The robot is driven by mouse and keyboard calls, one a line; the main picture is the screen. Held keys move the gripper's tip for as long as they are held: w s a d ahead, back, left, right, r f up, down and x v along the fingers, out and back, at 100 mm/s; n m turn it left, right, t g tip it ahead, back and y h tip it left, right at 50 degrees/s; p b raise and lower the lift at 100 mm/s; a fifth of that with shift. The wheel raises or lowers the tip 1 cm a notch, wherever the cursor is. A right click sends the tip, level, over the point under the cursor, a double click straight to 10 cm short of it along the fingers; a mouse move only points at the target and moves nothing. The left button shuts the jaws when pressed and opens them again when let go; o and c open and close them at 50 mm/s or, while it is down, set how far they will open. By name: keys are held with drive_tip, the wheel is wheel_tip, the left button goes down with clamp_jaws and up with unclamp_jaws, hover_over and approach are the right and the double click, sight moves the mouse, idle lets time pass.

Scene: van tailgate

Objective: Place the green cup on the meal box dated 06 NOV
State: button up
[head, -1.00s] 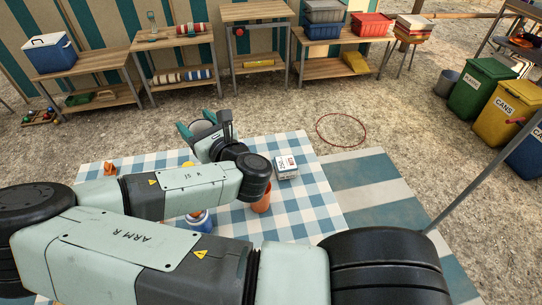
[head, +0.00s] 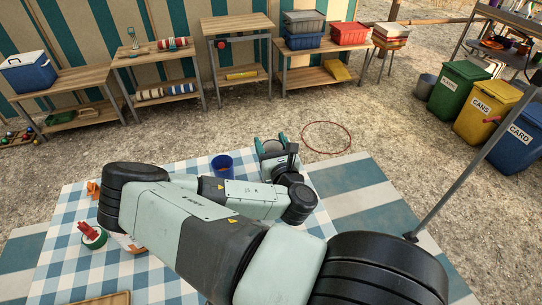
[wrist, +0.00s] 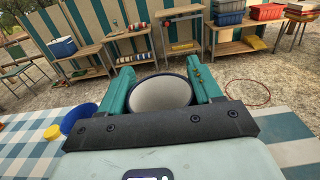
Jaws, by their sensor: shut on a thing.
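My gripper (head: 271,146) is at the far right part of the checked cloth, near its back edge. In the wrist view, my gripper (wrist: 160,72) has its teal fingers on both sides of a round cup (wrist: 161,94) with a pale inside and dark rim. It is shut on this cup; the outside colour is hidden. A white, box-like thing with an orange mark (head: 128,243) shows partly from behind my arm; no date is readable. No box marked 06 NOV can be made out. My arm hides the middle of the cloth.
A blue cup (head: 222,166) stands left of my gripper; a yellow thing (wrist: 52,132) is near it in the wrist view. A green-and-white round item with a red top (head: 93,235) and an orange item (head: 93,190) are at left. A red hoop (head: 326,137) lies beyond the cloth.

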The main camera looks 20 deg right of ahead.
drive_tip(key=shift+f, duration=2)
drive_tip(key=shift+f, duration=0.1)
drive_tip(key=o, duration=1.1)
drive_tip(key=shift+c, duration=0.2)
drive_tip(key=s, duration=1.2)
